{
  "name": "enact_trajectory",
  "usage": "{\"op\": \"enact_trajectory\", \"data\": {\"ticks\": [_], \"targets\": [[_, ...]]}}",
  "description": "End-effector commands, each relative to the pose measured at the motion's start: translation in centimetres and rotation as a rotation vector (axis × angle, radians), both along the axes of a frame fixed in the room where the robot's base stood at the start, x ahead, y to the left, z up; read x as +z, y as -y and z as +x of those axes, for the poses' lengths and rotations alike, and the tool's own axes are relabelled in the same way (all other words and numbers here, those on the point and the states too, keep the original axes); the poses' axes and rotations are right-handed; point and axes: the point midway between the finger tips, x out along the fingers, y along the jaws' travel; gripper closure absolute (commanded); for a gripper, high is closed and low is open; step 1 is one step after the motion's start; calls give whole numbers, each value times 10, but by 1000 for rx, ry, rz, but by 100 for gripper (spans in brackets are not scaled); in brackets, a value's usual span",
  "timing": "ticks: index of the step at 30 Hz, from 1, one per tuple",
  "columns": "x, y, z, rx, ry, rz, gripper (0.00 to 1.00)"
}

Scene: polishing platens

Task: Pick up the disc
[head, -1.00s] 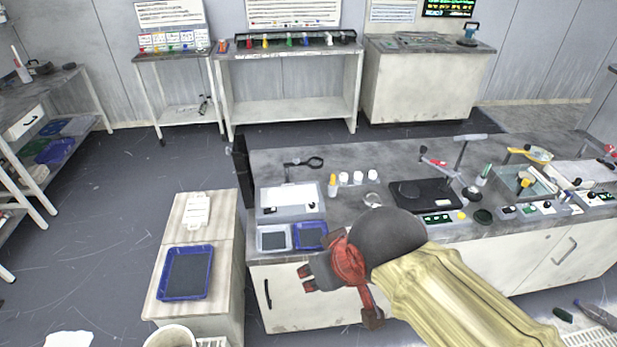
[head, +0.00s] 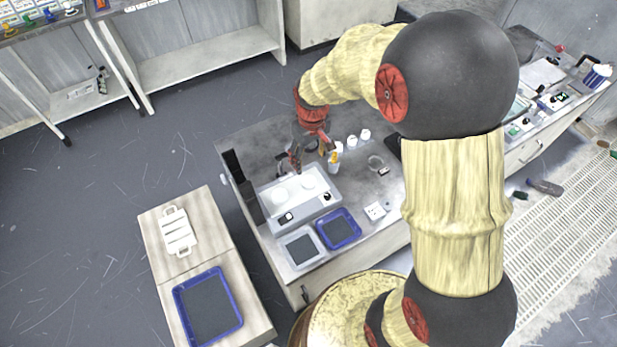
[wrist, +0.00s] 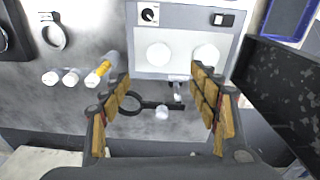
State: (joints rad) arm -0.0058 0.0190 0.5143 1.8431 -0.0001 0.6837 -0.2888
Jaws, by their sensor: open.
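Two round white discs, a left one (head: 281,193) and a right one (head: 307,184), lie on the flat top of a grey machine (head: 318,206). I cannot tell which one the task means. In the wrist view the discs (wrist: 158,54) (wrist: 205,56) lie flat and apart, beyond my fingertips. My gripper (head: 313,158) is open over the far side of the machine. In the wrist view its padded fingers (wrist: 160,80) are spread wide with nothing held between them. The right finger reaches near one disc in that picture; neither disc is gripped.
A dark ring on an arm (wrist: 131,103) shows between the fingers. A yellow-topped bottle (head: 334,157) and white jars (head: 352,141) stand right of my gripper. A black upright panel (head: 240,182) edges the bench's left end. Grey (head: 300,250) and blue (head: 339,228) trays lie in front.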

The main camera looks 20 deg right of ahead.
Motion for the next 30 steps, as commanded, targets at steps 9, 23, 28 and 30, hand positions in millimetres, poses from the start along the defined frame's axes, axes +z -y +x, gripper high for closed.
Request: {"op": "enact_trajectory", "data": {"ticks": [9, 23, 28, 30], "targets": [[-64, -1, 14, 55, -79, -2, 39], [-106, 1, 16, 59, -82, -2, 39], [-131, 3, 18, 59, -85, -2, 39], [-141, 3, 18, 59, -84, -3, 39]]}}
